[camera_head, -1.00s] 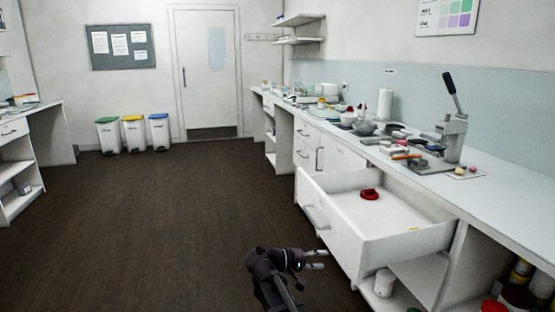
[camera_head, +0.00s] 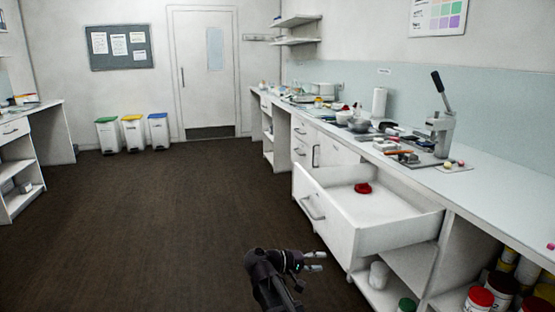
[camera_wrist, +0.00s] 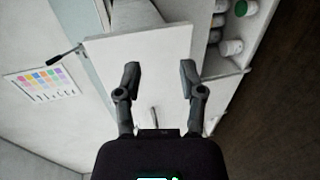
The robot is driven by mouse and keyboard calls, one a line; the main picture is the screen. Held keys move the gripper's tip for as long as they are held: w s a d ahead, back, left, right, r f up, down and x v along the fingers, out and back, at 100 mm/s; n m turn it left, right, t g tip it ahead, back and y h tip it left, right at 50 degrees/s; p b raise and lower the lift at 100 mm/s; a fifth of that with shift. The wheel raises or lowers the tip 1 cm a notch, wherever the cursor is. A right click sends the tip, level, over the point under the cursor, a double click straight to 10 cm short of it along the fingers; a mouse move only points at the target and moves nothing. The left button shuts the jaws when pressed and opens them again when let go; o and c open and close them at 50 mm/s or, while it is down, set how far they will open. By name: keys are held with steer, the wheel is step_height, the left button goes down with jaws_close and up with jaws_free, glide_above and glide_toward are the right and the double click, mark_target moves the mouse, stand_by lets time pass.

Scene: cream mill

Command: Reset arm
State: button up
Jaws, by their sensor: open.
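My gripper (camera_head: 315,262) is at the bottom centre of the head view, open and empty, over the floor to the left of the open drawer (camera_head: 318,222). In the wrist view my gripper's two fingers (camera_wrist: 159,80) are spread apart, with nothing between them. Beyond them the white drawer front (camera_wrist: 150,50) shows, with its handle between the fingers. A red object (camera_head: 362,188) lies inside the drawer in the head view.
The counter (camera_head: 480,185) along the right holds a lever press (camera_head: 443,130), a paper roll (camera_head: 379,103) and many small items. Jars (camera_head: 480,299) stand on the shelf below. Three bins (camera_head: 133,134) stand by the door. The floor (camera_head: 150,220) at left is clear.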

steer(key=s+d+f+m+g+y, duration=0.2)
steer(key=s+d+f+y, duration=0.1)
steer(key=s+f+y, duration=0.4)
steer(key=s+d+f+m+g+y, duration=0.1)
steer(key=s+d+f+g+y, duration=0.1)
steer(key=s+f+y, duration=0.55)
step_height(320, 180, up, 29)
steer(key=p, duration=2.8)
steer(key=shift+f, duration=0.2)
stand_by(0.3)
